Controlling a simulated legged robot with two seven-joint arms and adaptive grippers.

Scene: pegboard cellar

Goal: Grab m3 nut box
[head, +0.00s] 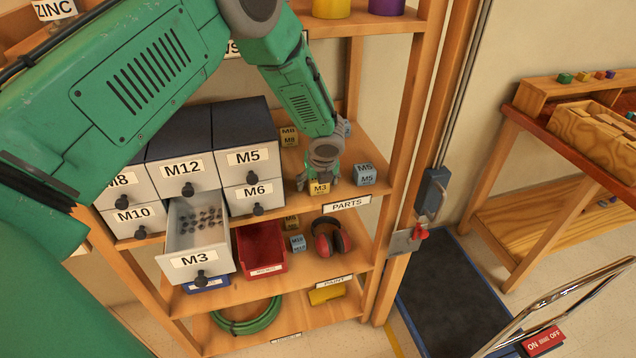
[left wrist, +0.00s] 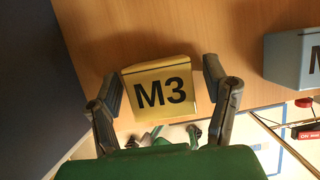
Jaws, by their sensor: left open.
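A small yellow box labelled M3 (head: 320,188) sits on the parts shelf, near its front edge. In the left wrist view the M3 box (left wrist: 160,86) lies between the two fingers of my left gripper (left wrist: 162,80), one finger on each side. The fingers are open, with a narrow gap to the box visible at least on the left. In the head view my left gripper (head: 319,178) reaches down over the box from behind and above and partly hides it. My right gripper is not in view.
Blue M5 boxes (head: 365,174) stand just right of the M3 box, and yellow M8 boxes (head: 289,137) behind. The drawer cabinet (head: 240,125) is close on the left, with an M3 drawer (head: 196,245) pulled out. A wooden post (head: 425,120) bounds the shelf at right.

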